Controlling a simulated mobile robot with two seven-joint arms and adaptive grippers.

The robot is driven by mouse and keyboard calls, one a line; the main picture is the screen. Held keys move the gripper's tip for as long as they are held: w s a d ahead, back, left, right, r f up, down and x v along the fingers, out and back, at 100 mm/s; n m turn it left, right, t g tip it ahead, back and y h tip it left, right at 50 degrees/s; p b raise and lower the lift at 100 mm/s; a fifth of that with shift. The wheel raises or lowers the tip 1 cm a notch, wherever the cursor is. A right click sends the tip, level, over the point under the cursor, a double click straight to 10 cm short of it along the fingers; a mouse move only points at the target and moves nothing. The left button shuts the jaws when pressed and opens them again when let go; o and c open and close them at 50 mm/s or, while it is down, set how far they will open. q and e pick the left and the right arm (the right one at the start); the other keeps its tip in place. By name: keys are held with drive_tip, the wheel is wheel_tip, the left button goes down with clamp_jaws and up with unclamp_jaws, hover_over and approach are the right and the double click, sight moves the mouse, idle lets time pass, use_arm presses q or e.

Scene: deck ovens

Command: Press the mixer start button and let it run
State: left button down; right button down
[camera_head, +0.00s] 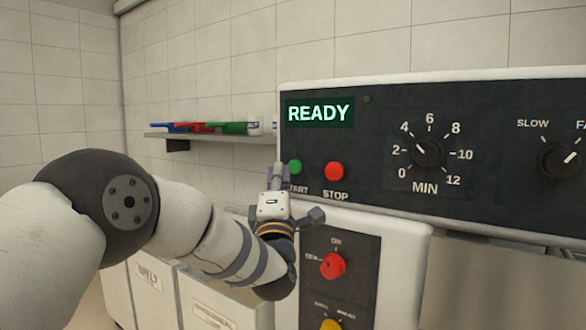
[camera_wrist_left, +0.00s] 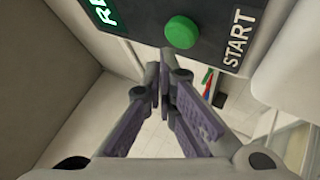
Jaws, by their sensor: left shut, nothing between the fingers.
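The mixer's dark control panel (camera_head: 385,207) shows a lit READY display (camera_head: 318,113). The green START button (camera_head: 294,166) is at the panel's left edge, with the red STOP button (camera_head: 334,171) to its right. My left gripper (camera_head: 278,172) is shut and empty, beside the green button and partly over the START label. In the left wrist view, the green button (camera_wrist_left: 181,32) is fully visible beyond the shut fingertips (camera_wrist_left: 164,62), and a gap shows between them. My right gripper is not in view.
The MIN timer knob (camera_head: 428,153) and speed knob (camera_head: 559,161) sit further right. A lower panel has a red knob (camera_head: 333,266). A wall shelf (camera_head: 215,137) with coloured items and white bins (camera_head: 155,291) stand left of the mixer.

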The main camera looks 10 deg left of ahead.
use_arm(q)
drive_tip(key=shift+w+f, duration=0.1)
idle(0.4)
drive_tip(key=shift+w+d, duration=0.15)
drive_tip(key=shift+w, duration=0.15)
drive_tip(key=shift+w+d+b, duration=0.15)
drive_tip(key=shift+w+b, duration=0.25)
drive_tip(key=shift+b, duration=0.15)
idle(0.4)
idle(0.3)
drive_tip(key=shift+s+a+p, duration=0.25)
drive_tip(key=shift+s+p, duration=0.4)
drive_tip(key=shift+s, duration=0.15)
